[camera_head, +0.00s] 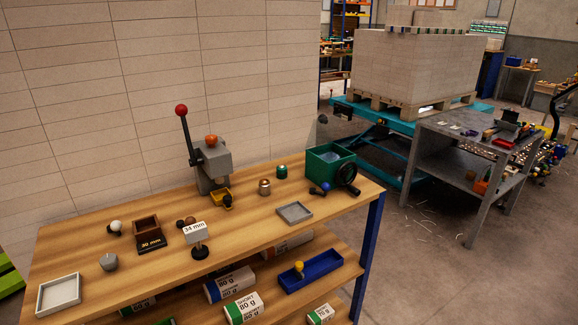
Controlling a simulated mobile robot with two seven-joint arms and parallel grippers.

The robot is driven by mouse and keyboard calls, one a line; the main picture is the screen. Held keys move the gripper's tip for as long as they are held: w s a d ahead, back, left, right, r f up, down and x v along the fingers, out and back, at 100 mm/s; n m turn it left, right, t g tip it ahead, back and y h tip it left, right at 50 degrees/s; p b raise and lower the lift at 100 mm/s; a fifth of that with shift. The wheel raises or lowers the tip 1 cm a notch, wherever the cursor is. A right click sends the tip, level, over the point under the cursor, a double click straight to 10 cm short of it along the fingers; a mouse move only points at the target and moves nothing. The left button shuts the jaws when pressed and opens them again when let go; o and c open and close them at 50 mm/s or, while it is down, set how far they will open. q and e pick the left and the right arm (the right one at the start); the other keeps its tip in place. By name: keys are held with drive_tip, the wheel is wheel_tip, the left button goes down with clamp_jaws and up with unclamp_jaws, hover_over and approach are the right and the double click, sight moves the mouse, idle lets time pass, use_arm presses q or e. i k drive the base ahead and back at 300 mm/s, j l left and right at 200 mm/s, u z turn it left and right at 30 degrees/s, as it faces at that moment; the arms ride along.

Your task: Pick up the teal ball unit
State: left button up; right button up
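A small teal-green rounded piece (282,172) stands near the back edge of the wooden workbench (240,240), left of the green box; it looks like the teal ball unit, though its details are too small to tell. A copper-topped metal piece (264,187) stands just left of it. Neither of my grippers is in view.
A lever press (211,165) stands at the bench's back. A green box with a handwheel (330,166) and a grey tray (294,212) lie right. Bare wood lies in front.

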sight(282, 171)
drive_tip(key=i+l, duration=0.2)
drive_tip(key=i+l+u, duration=0.15)
drive_tip(key=l, duration=0.3)
drive_tip(key=i+l, duration=0.2)
drive_tip(key=i+l+u, duration=0.1)
drive_tip(key=l, duration=0.35)
drive_tip(key=i+l, duration=0.25)
drive_tip(key=i+l+u, duration=0.15)
drive_tip(key=l, duration=0.3)
